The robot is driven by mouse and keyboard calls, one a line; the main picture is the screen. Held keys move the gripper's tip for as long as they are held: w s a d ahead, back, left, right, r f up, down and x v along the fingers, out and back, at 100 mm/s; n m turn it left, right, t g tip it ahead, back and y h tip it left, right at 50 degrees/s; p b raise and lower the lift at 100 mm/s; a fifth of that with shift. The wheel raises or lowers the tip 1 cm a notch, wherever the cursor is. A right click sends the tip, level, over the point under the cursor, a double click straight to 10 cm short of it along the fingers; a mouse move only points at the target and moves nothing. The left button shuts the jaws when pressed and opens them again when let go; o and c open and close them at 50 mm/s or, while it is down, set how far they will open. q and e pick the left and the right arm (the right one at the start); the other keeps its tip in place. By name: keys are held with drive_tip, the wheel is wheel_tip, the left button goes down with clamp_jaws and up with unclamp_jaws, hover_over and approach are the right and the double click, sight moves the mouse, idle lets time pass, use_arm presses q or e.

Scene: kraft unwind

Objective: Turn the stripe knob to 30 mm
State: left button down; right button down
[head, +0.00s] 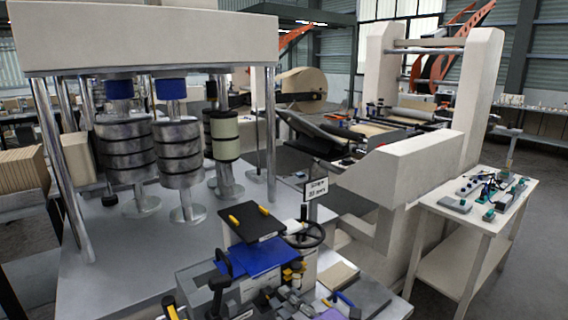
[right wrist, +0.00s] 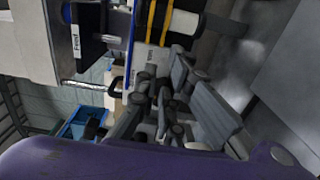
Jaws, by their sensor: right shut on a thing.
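My right gripper (head: 283,297) is low in the middle of the head view, at the small bench of the machine. In the right wrist view its grey linked fingers (right wrist: 150,90) are closed at a pale panel with small dark lettering. The stripe knob is hidden between the fingers, so its turn angle cannot be seen. A small sign (head: 316,188) stands behind the bench. Its text looks like "Stripe" over a value in mm, too small to read surely. My left gripper cannot be made out.
A black and yellow banded part (right wrist: 160,20) is close above the fingers. A "Feed" label (right wrist: 76,40) is to its left. A handwheel (head: 304,234), a blue plate (head: 258,258) and a black plate (head: 255,222) crowd the bench. A white side table (head: 450,209) stands right.

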use_arm(q)
drive_tip(key=shift+w+a+r, duration=0.1)
drive_tip(key=shift+w+r, duration=0.2)
drive_tip(key=shift+r, duration=0.1)
use_arm(e)
drive_tip(key=shift+w+r, duration=0.2)
drive_tip(key=shift+r, duration=0.45)
drive_tip(key=shift+w+r, duration=0.15)
drive_tip(key=shift+r, duration=0.45)
use_arm(q)
drive_tip(key=shift+w+a, duration=0.1)
drive_tip(key=shift+w, duration=0.05)
use_arm(e)
drive_tip(key=s+d, duration=0.1)
drive_tip(key=s+d+f, duration=0.1)
drive_tip(key=s, duration=0.1)
drive_tip(key=s+d, duration=0.1)
drive_tip(key=shift+s+d+f, duration=0.25)
drive_tip(key=shift+s+f, duration=0.05)
use_arm(q)
drive_tip(key=shift+f, duration=0.1)
use_arm(e)
drive_tip(key=shift+f, duration=0.15)
